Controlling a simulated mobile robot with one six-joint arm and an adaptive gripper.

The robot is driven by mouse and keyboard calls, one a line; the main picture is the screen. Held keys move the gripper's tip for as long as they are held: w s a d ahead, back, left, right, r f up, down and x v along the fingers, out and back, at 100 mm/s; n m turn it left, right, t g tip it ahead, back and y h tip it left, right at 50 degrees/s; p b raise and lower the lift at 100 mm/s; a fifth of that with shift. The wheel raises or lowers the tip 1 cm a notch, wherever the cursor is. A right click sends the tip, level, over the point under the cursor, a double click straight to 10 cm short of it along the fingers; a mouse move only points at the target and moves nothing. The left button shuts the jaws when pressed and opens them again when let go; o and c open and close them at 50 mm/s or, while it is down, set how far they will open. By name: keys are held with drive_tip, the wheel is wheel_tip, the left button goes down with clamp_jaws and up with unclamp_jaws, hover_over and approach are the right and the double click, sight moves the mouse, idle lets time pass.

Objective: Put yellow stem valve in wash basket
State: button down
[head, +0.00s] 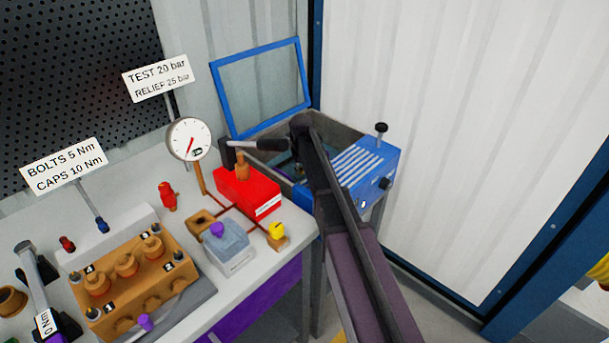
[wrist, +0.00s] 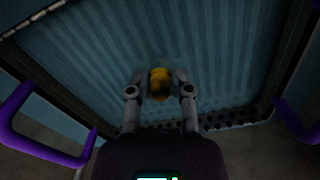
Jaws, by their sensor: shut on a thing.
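In the wrist view my gripper (wrist: 161,76) is shut on a small yellow and brown piece, which looks like the yellow stem valve (wrist: 160,88). It is held between the two fingertips. Around and below it is a wash basket with a perforated dark edge (wrist: 232,123) and purple handles (wrist: 22,125) on both sides. Behind the piece is a blue ribbed surface; I cannot tell how high the piece is above it. In the head view my arm reaches into the open wash tank (head: 345,127) and hides my gripper and most of the basket.
The tank's blue-framed lid (head: 262,88) stands open behind. A blue ribbed panel (head: 350,170) with a black knob is at its right. On the bench are a red box (head: 248,190), a gauge (head: 190,139), a yellow-knobbed fitting (head: 277,231) and a brass pump block (head: 135,277).

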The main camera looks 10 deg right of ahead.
drive_tip(key=shift+f, duration=0.15)
drive_tip(key=c, duration=0.5)
unclamp_jaws()
drive_tip(key=shift+c, duration=0.2)
drive_tip(key=shift+r, duration=0.2)
wheel_tip(320, 180, up, 12)
drive_tip(key=p, duration=1.2)
idle(0.4)
